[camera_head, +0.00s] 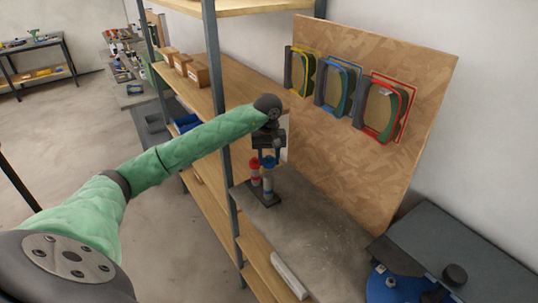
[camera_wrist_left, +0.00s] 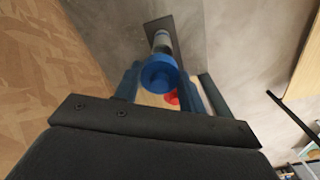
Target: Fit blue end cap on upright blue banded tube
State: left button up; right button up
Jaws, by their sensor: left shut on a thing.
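My left gripper (camera_head: 268,153) points down above the bench and is shut on the blue end cap (camera_head: 269,162). In the left wrist view the round blue cap (camera_wrist_left: 159,72) sits between the two fingers. The blue banded tube (camera_head: 267,182) stands upright on a dark base plate (camera_head: 266,203), right under the cap. The cap looks lined up with the tube top, but I cannot tell whether it is seated on it or just above. A red-topped tube (camera_head: 254,172) stands beside it; its red top (camera_wrist_left: 172,98) shows partly in the left wrist view. My right gripper is not in view.
A wooden shelf unit with a grey post (camera_head: 222,120) stands close to the left of the tubes. A chipboard panel (camera_head: 375,85) with yellow, blue and red framed items rises behind. The grey bench top (camera_head: 310,215) is mostly clear at right.

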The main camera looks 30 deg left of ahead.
pick_arm(q)
jog(key=shift+s+a+f, duration=0.1)
jog(key=shift+s+f, duration=0.15)
jog(key=shift+f, duration=0.5)
jog(key=shift+w+f, duration=0.1)
jog(key=shift+f, duration=1.15)
jog(key=shift+f+b, duration=0.7)
jog(key=shift+b, duration=0.15)
jog(key=shift+f, duration=0.1)
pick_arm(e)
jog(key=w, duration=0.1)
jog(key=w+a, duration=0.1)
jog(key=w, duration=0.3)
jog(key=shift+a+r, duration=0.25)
